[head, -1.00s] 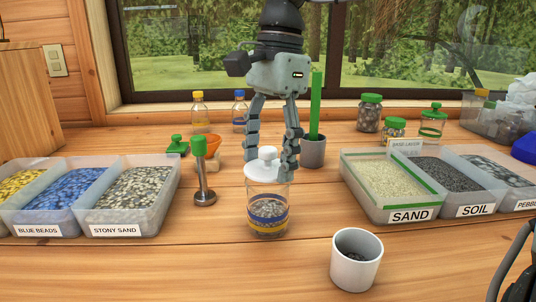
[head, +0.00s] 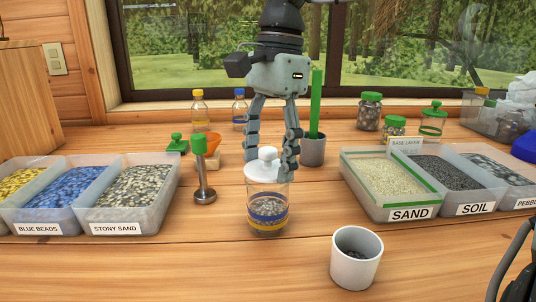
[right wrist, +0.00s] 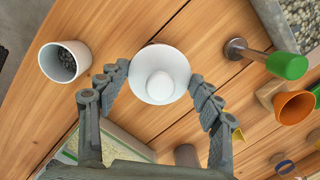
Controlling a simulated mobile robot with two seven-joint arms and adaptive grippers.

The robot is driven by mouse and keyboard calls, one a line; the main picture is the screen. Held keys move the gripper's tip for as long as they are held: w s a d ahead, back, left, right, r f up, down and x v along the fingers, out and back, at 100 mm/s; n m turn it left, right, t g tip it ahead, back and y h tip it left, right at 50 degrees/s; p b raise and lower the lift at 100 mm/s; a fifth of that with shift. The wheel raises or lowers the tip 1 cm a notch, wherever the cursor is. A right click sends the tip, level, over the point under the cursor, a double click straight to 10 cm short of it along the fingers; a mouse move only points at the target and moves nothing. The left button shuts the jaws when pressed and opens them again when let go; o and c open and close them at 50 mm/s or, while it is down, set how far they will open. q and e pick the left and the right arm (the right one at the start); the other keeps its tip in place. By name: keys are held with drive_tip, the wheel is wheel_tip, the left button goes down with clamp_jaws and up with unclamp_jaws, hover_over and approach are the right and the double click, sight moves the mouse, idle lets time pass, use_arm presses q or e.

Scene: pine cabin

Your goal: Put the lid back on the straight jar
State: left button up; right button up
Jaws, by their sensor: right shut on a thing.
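The straight jar (head: 268,212) is clear, with a blue and a yellow band and grey pebbly contents. It stands upright on the table in the head view. The white knobbed lid (head: 262,172) is at the jar's mouth, looking roughly level; whether it is fully seated cannot be told. My right gripper (head: 272,160) comes down from above and is shut on the lid, fingers at its sides. In the right wrist view the round lid (right wrist: 159,75) lies between the fingertips (right wrist: 160,82) and hides the jar.
A grey-white cup (head: 356,262) stands front right of the jar. A green-handled tamper (head: 200,165) stands to its left. Bins of sand (head: 408,215) and stony sand (head: 115,229) flank it. A grey cup (head: 313,152) stands behind.

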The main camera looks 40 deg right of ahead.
drive_tip(key=o, duration=1)
drive_tip(key=shift+o, duration=0.6)
drive_tip(key=shift+o, duration=0.8)
